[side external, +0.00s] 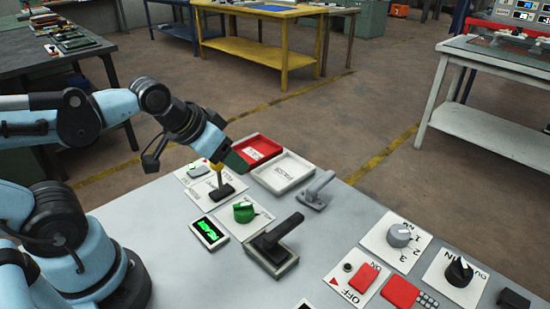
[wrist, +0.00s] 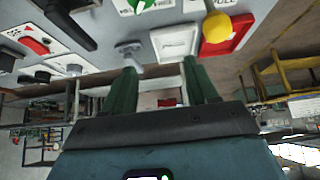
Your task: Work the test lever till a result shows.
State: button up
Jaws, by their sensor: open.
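A lever with a yellow ball knob (side external: 217,167) stands on a dark base on the grey bench, on a white labelled plate. The knob shows large in the wrist view (wrist: 216,27), beyond and to the right of my right finger's tip. My gripper (side external: 236,160) is beside the knob in the side view; its two green fingers are spread apart and empty in the wrist view (wrist: 160,76). I cannot tell whether a finger touches the lever. A small display (side external: 209,232) shows green lit marks that I cannot read. Which lever is the test lever is not legible.
A red tray (side external: 272,149) and a white tray (side external: 309,170) lie close behind the lever. A grey lever (side external: 318,188), a green knob (side external: 243,211) and a black lever (side external: 277,234) stand nearby. Dials and red switches fill the bench's right side.

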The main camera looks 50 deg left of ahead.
aim_at(217, 168)
jog(key=s+a+r+n+g+y, duration=0.2)
jog(key=a+n+g+y, duration=0.1)
jog(key=a+n, duration=0.25)
jog(key=shift+n, duration=0.55)
jog(key=shift+d+x, duration=0.2)
jog(key=shift+x, duration=2.8)
jog(key=shift+d+x, duration=0.2)
jog(key=shift+x, duration=2.8)
jog(key=shift+f, duration=0.1)
jog(key=shift+c, duration=0.3)
jog(key=shift+h, duration=0.3)
grip_shut()
